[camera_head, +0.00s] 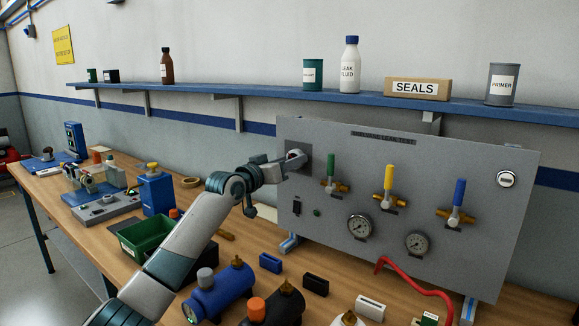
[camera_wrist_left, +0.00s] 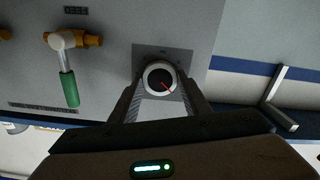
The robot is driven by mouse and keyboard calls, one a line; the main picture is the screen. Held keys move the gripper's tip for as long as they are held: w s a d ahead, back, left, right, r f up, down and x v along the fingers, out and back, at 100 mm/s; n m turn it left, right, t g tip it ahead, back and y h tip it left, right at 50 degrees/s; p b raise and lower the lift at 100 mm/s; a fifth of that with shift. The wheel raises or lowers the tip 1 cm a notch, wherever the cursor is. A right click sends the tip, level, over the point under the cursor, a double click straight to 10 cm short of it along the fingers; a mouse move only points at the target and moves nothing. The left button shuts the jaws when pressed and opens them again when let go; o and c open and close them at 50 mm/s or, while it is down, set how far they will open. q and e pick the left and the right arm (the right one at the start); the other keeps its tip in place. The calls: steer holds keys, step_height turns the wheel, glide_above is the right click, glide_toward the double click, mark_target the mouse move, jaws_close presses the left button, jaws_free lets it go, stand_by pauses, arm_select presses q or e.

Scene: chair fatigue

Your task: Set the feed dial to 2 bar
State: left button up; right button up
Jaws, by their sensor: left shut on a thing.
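The feed dial (camera_head: 293,155) is a round knob on a dark square plate at the upper left of the grey panel (camera_head: 330,240). My left gripper (camera_head: 285,162) reaches the panel and is shut on the dial, with one finger on each side in the left wrist view (camera_wrist_left: 162,90). My right gripper is not in view.
Green (camera_head: 331,172), yellow (camera_head: 388,180) and blue (camera_head: 458,195) valve handles sit right of the dial. Two gauges (camera_head: 360,226) are below them. A shelf (camera_head: 260,95) runs above the panel.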

arm_select(q)
steer(key=shift+f+m, duration=0.1)
steer(key=shift+m, duration=0.2)
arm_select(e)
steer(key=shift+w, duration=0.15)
arm_select(q)
steer(key=o, duration=1)
steer(key=shift+o, duration=0.2)
steer(key=shift+s, duration=0.1)
steer(key=b+v, duration=0.3)
steer(key=v, duration=1.4)
steer(key=shift+a+b, duration=0.15)
steer(key=shift+b, duration=0.25)
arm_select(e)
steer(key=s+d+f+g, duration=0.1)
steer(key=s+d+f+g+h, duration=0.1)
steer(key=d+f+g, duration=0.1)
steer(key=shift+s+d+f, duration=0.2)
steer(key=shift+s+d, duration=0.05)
